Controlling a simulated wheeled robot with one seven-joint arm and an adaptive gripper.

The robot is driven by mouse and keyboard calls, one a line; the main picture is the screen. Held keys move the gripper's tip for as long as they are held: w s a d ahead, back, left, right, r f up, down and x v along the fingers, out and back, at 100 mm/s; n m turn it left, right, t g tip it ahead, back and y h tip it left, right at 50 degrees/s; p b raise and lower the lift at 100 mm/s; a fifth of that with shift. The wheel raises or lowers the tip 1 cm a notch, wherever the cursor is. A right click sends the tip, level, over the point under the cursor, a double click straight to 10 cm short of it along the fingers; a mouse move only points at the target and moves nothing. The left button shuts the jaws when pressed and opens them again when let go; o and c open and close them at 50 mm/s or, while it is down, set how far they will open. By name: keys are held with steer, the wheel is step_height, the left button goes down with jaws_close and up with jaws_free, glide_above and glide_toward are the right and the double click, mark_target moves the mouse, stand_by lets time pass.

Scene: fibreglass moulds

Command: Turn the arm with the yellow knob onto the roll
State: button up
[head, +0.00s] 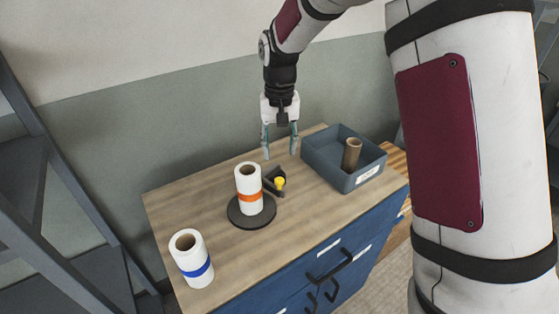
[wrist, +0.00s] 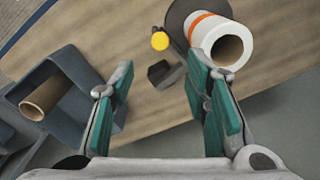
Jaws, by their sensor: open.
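A white roll with an orange band (head: 249,182) stands upright on a round dark base (head: 235,216) on the cabinet top. Just right of the roll is a small dark arm (head: 269,186) with a yellow knob (head: 280,182). A gap shows between the knob and the roll in the wrist view, where the knob (wrist: 160,41) lies left of the roll (wrist: 222,42). My gripper (head: 280,153) is open and empty, pointing down above the cabinet top, behind the roll and arm. In the wrist view its fingers (wrist: 165,105) are spread wide apart.
A grey-blue bin (head: 330,173) holding a brown cardboard tube (head: 351,153) stands right of my gripper. A white roll with a blue band (head: 192,260) stands at the front left. The wooden cabinet top (head: 180,205) is clear at the left. Blue drawers (head: 300,280) with dark handles are below.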

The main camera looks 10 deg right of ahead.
steer(key=shift+r, duration=0.85)
steer(key=shift+c, duration=1.1)
steer(key=d, duration=0.1)
steer(key=f+m, duration=0.1)
steer(key=d+m, duration=0.1)
steer(key=shift+s+d+f+g+y+b, duration=0.25)
steer(key=shift+s+d+g+y+b, duration=0.05)
steer(key=shift+d+b, duration=0.1)
jaws_close()
steer(key=s+d+f+m+t+y+b, duration=0.25)
steer(key=d+m+y+b, duration=0.4)
steer(key=d+m, duration=0.75)
steer(key=m+y+p, duration=0.1)
steer(key=m+p, duration=0.1)
steer(key=p, duration=0.3)
glide_toward(276, 189)
steer(key=shift+w+a+f+g, duration=0.1)
steer(key=shift+a+f+g, duration=0.1)
steer(key=shift+f, duration=0.6)
steer(key=shift+a+f+g, duration=0.1)
steer(key=shift+f+g, duration=0.05)
steer(key=shift+f, duration=0.65)
